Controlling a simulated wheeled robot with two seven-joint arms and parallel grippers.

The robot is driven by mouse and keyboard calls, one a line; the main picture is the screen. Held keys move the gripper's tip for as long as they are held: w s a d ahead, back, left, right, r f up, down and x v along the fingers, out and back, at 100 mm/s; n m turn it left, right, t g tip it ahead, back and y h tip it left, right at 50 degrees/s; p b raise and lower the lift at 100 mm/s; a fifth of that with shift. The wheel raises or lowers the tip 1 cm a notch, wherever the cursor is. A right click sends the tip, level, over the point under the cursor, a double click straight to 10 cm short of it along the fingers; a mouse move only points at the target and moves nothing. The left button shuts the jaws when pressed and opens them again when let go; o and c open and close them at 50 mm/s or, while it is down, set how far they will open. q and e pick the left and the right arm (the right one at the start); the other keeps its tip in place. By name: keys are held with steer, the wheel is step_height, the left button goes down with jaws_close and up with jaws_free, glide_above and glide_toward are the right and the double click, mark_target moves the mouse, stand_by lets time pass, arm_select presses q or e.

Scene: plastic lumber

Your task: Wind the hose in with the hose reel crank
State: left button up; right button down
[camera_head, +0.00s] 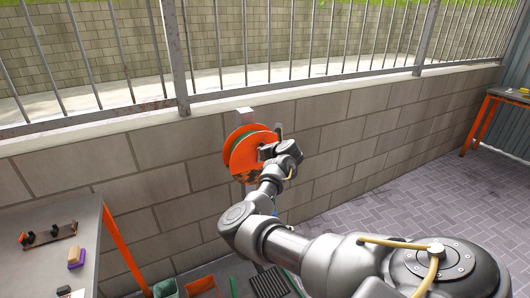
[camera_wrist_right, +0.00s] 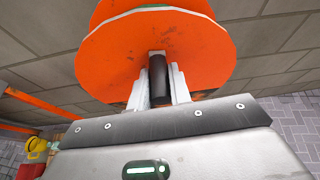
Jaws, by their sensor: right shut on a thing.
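The orange hose reel (camera_head: 250,155) is mounted on the grey block wall. It also fills the top of the right wrist view (camera_wrist_right: 115,55), with a bit of green between its discs. The black crank handle (camera_wrist_right: 158,78) stands out from the reel's face. My right gripper (camera_wrist_right: 159,88) is shut on the crank handle, with a pale finger on each side of it. In the head view my right arm reaches up to the reel, and its wrist hides the handle and part of the reel's face. My left gripper is not in view.
A grey table (camera_head: 50,235) with orange legs stands at the left, with small items on it. Bins (camera_head: 203,286) and a dark grate (camera_head: 269,284) lie on the floor below the reel. Another table (camera_head: 510,95) is at the far right. Paving between is clear.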

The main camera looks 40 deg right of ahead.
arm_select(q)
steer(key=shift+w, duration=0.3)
arm_select(e)
steer(key=shift+f, duration=0.15)
steer(key=c, duration=1.3)
jaws_free()
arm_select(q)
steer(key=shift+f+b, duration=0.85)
arm_select(e)
steer(key=v, duration=1.1)
steer(key=shift+w, duration=0.1)
